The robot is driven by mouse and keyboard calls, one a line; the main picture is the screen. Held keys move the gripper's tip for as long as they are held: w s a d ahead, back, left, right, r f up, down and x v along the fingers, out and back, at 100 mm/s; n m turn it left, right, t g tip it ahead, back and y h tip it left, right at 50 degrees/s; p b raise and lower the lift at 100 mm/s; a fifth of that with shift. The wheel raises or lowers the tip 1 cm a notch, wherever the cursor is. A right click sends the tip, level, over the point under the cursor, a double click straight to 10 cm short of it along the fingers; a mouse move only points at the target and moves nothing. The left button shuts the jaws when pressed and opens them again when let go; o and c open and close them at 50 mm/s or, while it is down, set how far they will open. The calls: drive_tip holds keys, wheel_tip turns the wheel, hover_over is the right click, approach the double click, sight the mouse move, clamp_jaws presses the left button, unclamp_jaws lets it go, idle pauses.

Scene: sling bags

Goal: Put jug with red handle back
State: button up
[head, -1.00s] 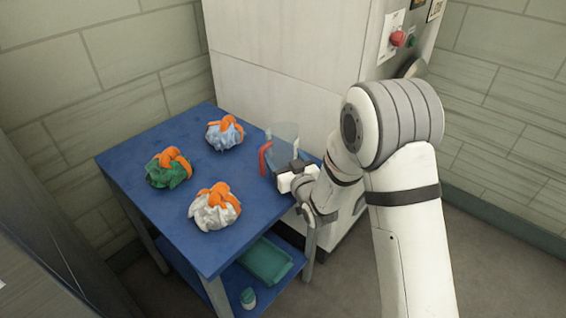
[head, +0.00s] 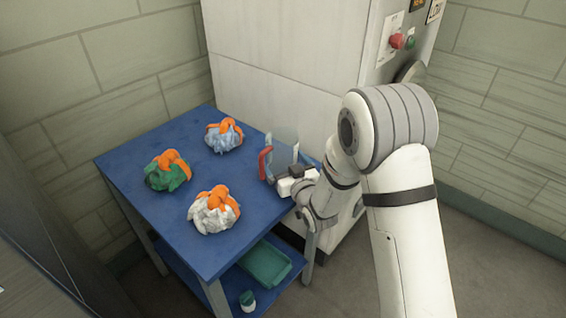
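The clear jug (head: 284,142) with a red handle (head: 264,163) stands upright at the right back corner of the blue table, its handle to the left. My gripper (head: 288,172) is at the near side of the jug, low on its body. The gripper and wrist hide the jug's lower part. The fingers are too small and overlapped with the jug to tell whether they are closed on it or only beside it.
Three sling bags with orange straps lie on the table: pale blue (head: 222,138), green (head: 165,175) and white (head: 212,214). A teal tray (head: 264,265) and a small bottle (head: 248,300) are on the lower shelf. A white cabinet (head: 290,60) stands behind.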

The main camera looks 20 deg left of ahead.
drive_tip(key=shift+r, duration=0.2)
drive_tip(key=v, duration=1.2)
drive_tip(key=d+r+m+g+h, duration=0.1)
drive_tip(key=d+m+g+h, duration=0.1)
drive_tip(key=d+h, duration=0.5)
drive_tip(key=d+r+m+g+h, duration=0.2)
drive_tip(key=d, duration=0.9)
drive_tip(key=s+d+r+m+g+h, duration=0.1)
drive_tip(key=s+d+r+m+g, duration=0.1)
drive_tip(key=s, duration=0.7)
drive_tip(key=s+d+r+m+g+h, duration=0.1)
drive_tip(key=s+d+r+m+g, duration=0.1)
drive_tip(key=s+d+g, duration=0.3)
drive_tip(key=s+d+r, duration=0.1)
drive_tip(key=s+d, duration=0.1)
drive_tip(key=s, duration=0.2)
drive_tip(key=shift+d+g+h+b, duration=0.25)
drive_tip(key=shift+g+h+b, duration=0.05)
drive_tip(key=shift+h+b, duration=0.1)
drive_tip(key=shift+r, duration=0.1)
